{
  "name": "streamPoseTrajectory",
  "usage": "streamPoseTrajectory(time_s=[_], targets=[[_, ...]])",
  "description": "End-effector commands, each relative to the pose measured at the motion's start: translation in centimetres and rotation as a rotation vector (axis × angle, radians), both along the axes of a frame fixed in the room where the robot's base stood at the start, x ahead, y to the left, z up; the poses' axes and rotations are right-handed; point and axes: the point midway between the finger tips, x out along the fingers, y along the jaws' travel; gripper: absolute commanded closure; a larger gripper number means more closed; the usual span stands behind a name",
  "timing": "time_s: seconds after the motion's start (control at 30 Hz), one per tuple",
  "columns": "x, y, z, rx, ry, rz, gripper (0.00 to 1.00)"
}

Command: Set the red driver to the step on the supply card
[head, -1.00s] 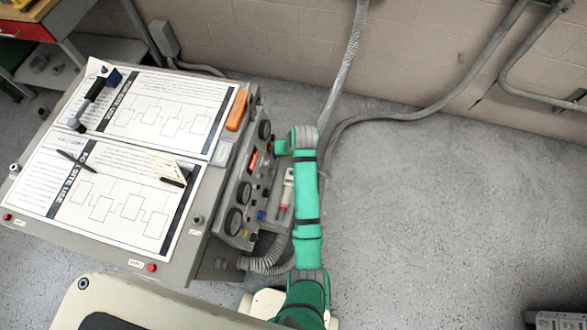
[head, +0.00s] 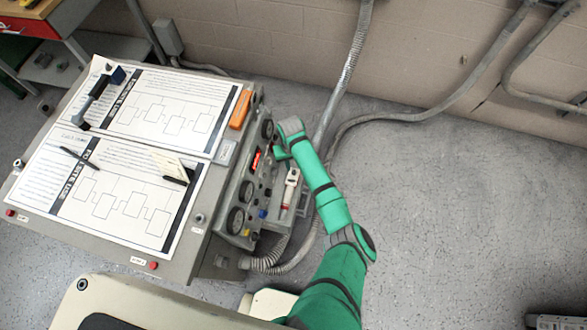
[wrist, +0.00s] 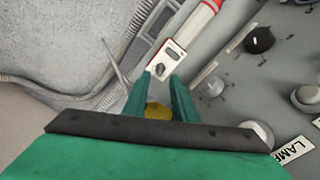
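The red driver (head: 290,190) has a white body and a red end, and lies in a grey tray on the right side of the grey console. In the wrist view the driver (wrist: 168,58) shows its red part at the top and a white block with a small dark window and a dark dial. My gripper (wrist: 160,76) is open, its two green fingertips apart just short of the white block.
The console face has gauges (head: 235,221), a dark knob (wrist: 259,40), a LAMP label (wrist: 293,151) and a red display (head: 256,161). Printed sheets (head: 105,195), a pen and a dark-handled tool (head: 97,95) lie on top.

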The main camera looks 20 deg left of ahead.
Motion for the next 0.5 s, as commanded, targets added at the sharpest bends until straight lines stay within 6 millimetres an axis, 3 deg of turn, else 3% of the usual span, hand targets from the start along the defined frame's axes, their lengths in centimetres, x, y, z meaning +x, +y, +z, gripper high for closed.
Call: streamPoseTrajectory(time_s=[0.2,0.5], targets=[[0.0,0.0,-3.3,-0.002,0.001,0.003,0.75],[0.1,0.1,-5.0,0.000,-0.001,0.005,0.75]])
